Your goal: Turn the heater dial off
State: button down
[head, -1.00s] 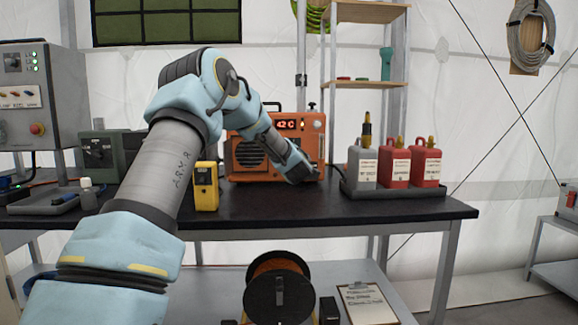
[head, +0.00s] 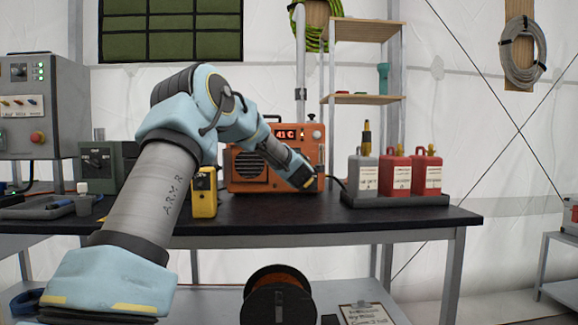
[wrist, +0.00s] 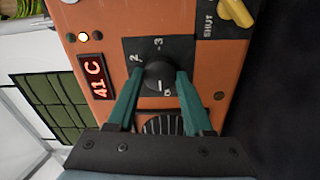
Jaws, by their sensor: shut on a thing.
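The orange heater (head: 311,150) stands on the black bench top, its front facing me, with a red display reading 41 C (wrist: 98,78). In the wrist view the round black dial (wrist: 158,75) sits on a dark square plate with white marks, 2 and 3 among them. A white line on the dial points toward the picture's bottom, near a partly hidden mark. My gripper (wrist: 160,73) is shut on the dial, one green finger on each side. In the head view my gripper (head: 303,175) is at the heater's lower right front and hides the dial.
A yellow handheld device (head: 204,195) stands left of the heater. A tray (head: 395,201) with one grey and two red bottles is to its right. A yellow lever (wrist: 237,12) by the word SHUT is near the dial. Bare bench lies in front.

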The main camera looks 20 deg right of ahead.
jog(key=shift+c, duration=1.5)
grip_release()
jog(key=s+a+b, duration=0.1)
jog(key=s+a, duration=0.1)
jog(key=s, duration=0.8)
jog(key=shift+s+f, duration=0.15)
jog(key=shift+s, duration=0.2)
jog(key=shift+d, duration=0.1)
